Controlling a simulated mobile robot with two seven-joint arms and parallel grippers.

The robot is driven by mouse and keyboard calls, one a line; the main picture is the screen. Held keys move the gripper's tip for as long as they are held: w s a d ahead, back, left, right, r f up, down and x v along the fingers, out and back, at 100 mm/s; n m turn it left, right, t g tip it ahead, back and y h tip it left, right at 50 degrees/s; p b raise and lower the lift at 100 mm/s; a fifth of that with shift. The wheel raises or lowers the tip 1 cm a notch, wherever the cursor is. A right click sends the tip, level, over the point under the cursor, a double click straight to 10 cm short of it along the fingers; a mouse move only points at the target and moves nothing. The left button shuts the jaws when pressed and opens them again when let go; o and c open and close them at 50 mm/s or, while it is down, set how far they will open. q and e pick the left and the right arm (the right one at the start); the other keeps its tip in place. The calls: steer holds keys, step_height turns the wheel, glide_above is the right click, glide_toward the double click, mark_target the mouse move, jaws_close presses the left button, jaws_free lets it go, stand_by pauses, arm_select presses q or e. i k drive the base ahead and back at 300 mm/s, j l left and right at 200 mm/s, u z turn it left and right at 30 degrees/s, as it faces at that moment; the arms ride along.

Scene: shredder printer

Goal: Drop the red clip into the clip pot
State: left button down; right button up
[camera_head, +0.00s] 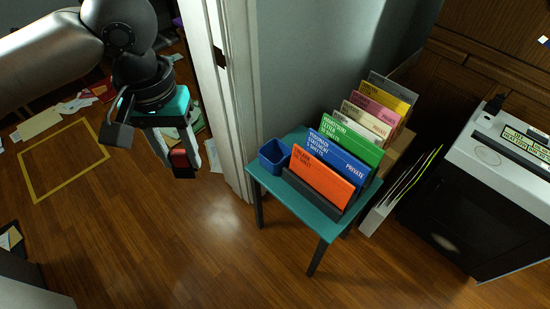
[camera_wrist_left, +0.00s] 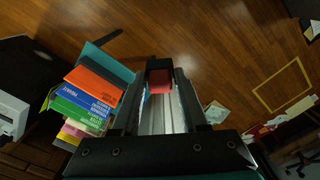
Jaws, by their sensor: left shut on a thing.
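The red clip (camera_head: 179,158) has a red face and a black part at its end. It also shows at the fingertips in the left wrist view (camera_wrist_left: 160,80). My left gripper (camera_head: 190,163) is shut on it and holds it in the air, left of the white door frame. The clip pot (camera_head: 273,157) is a small blue open box at the left corner of the teal table (camera_head: 318,222), right of my left gripper and apart from it. In the left wrist view I cannot make the pot out clearly. My right gripper is in neither view.
Several colored folders (camera_head: 322,178) stand in a row on the teal table beside the pot. The white door frame (camera_head: 231,90) rises between my left gripper and the table. A shredder (camera_head: 505,165) stands at the right. Papers lie on the floor at the left.

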mark_target(270, 166)
steer(key=i+j+z, duration=0.1)
steer(key=i+j, duration=0.7)
steer(key=j, duration=0.25)
steer(key=z, duration=1.35)
